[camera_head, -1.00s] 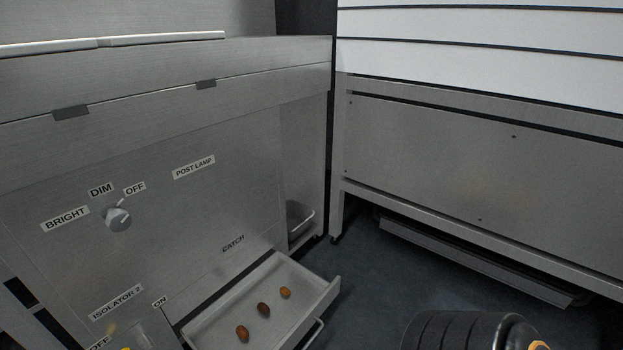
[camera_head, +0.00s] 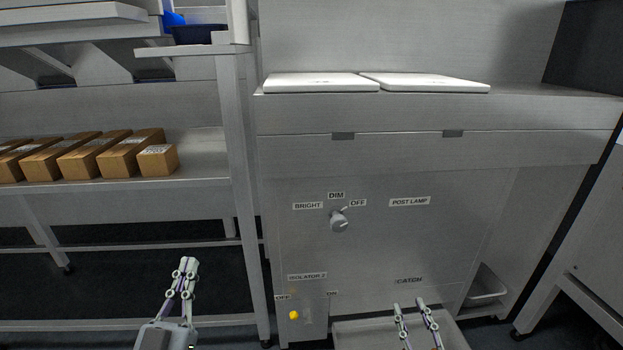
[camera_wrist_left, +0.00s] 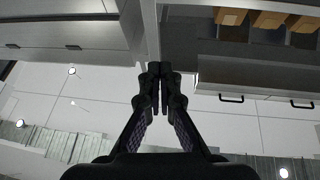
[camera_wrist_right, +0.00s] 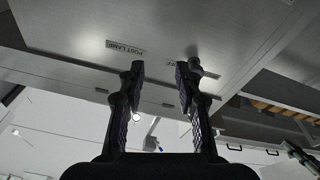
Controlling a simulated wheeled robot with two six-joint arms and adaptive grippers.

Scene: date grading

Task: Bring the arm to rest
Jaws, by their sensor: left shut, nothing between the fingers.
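My left gripper (camera_head: 188,266) is shut and empty in the head view, in front of the dark space below the shelf at the left. In the left wrist view its fingers (camera_wrist_left: 159,70) meet at the tips. My right gripper (camera_head: 410,306) is at the bottom of the head view, in front of the steel cabinet and over the catch drawer. In the right wrist view its fingers (camera_wrist_right: 158,72) stand apart with nothing between them. No task object beyond the arms is named.
The steel cabinet (camera_head: 400,240) carries a lamp knob (camera_head: 338,221) and a yellow isolator handle (camera_head: 294,315). The catch drawer (camera_head: 370,332) is pulled out below. Several cardboard boxes (camera_head: 140,155) stand on the shelf at the left. White panels (camera_head: 320,83) lie on the cabinet top.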

